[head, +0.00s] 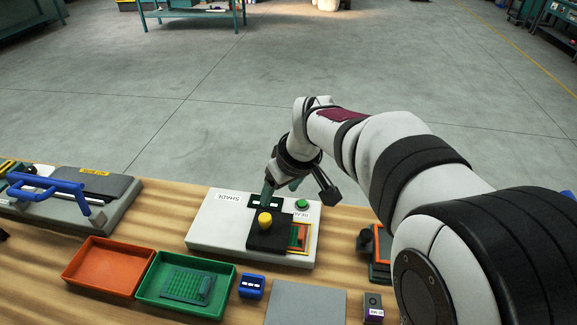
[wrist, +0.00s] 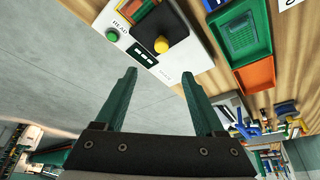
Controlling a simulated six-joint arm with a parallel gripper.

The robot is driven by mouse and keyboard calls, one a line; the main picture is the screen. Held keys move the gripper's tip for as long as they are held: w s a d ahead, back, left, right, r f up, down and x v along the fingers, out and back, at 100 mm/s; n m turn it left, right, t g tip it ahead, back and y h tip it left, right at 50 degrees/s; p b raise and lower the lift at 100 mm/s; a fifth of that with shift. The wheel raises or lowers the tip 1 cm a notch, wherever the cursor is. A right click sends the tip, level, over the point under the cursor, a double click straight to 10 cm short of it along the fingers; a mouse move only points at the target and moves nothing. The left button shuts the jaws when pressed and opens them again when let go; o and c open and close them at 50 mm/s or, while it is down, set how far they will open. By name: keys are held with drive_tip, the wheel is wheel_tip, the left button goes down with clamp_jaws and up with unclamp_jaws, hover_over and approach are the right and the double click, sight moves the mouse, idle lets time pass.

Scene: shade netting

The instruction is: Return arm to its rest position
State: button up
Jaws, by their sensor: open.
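My arm (head: 420,165) reaches from the right over the bench in the head view. My gripper (head: 267,192) is above the far side of a white device marked SHADE (head: 215,225). In the wrist view my gripper (wrist: 158,80) is open, its two green fingers apart with nothing between them. The device (wrist: 120,22) has a black plate with a yellow knob (head: 265,220), a small dark display and a green button (head: 302,203). The knob shows beyond the fingertips in the wrist view (wrist: 161,46). An orange and green piece (head: 299,236) sits partly under the black plate.
A green tray (head: 143,292) holds a green gridded piece (head: 187,285). An empty orange tray (head: 105,265) stands beside it. A blue block (head: 252,286), a grey pad (head: 305,303) and a small dark box (head: 373,308) lie in front. A blue-handled press (head: 45,184) stands at left.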

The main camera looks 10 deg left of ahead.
drive_tip(key=s+d+m+g, duration=0.1)
drive_tip(key=s+d+m, duration=0.4)
drive_tip(key=s, duration=0.4)
drive_tip(key=s+d+f+m+g+h, duration=0.1)
drive_tip(key=s+d+m, duration=0.3)
drive_tip(key=s, duration=0.6)
drive_tip(key=s+d+f+m+g, duration=0.1)
drive_tip(key=s+d+m, duration=0.4)
drive_tip(key=s+d, duration=0.2)
drive_tip(key=shift+s+m, duration=0.3)
drive_tip(key=shift+s, duration=0.95)
drive_tip(key=shift+c, duration=0.3)
